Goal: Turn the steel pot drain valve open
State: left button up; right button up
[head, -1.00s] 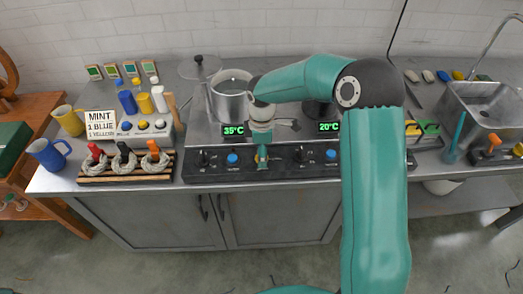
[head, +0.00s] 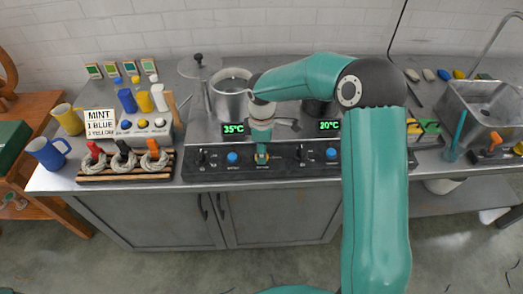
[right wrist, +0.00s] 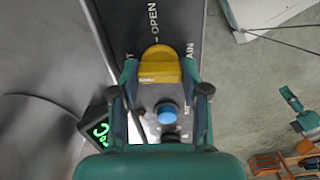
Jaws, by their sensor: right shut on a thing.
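The steel pot (head: 230,97) stands on the steel stove block behind the front panel. The drain valve's yellow handle (right wrist: 160,65) sits on the dark panel between my right gripper's fingers, with the word OPEN printed above it in the right wrist view. My right gripper (right wrist: 160,72) is shut on this handle, one finger on each side. In the head view my right gripper (head: 262,157) reaches down onto the panel in front of the pot and hides most of the handle. Lettering beside the handle is partly covered by the fingers. My left gripper is not in view.
A blue knob (right wrist: 167,113) is close to the handle, between my fingers in the wrist view. A green display (head: 233,129) reads 35°C beside the pot. More knobs line the panel (head: 300,158). A rack with wool skeins (head: 125,165) stands left. Open floor lies in front.

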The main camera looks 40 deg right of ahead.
jog(key=m+b, duration=0.2)
jog(key=m, duration=0.1)
jog(key=shift+w+f+m, duration=0.1)
jog(key=shift+m, duration=0.3)
jog(key=m+b, duration=0.2)
jog(key=m, duration=0.2)
jog(key=shift+m, duration=0.3)
jog(key=m+b, duration=0.1)
jog(key=m, duration=0.3)
jog(key=shift+d+m, duration=0.1)
jog(key=shift+m, duration=0.2)
jog(key=shift+r+m+b, duration=0.2)
jog(key=shift+m+b, duration=0.45)
jog(key=shift+m, duration=1.45)
jog(key=o, duration=1.1)
jog(key=shift+o, duration=0.2)
notch_tip(320, 180, up, 12)
jog(key=shift+f, duration=0.1)
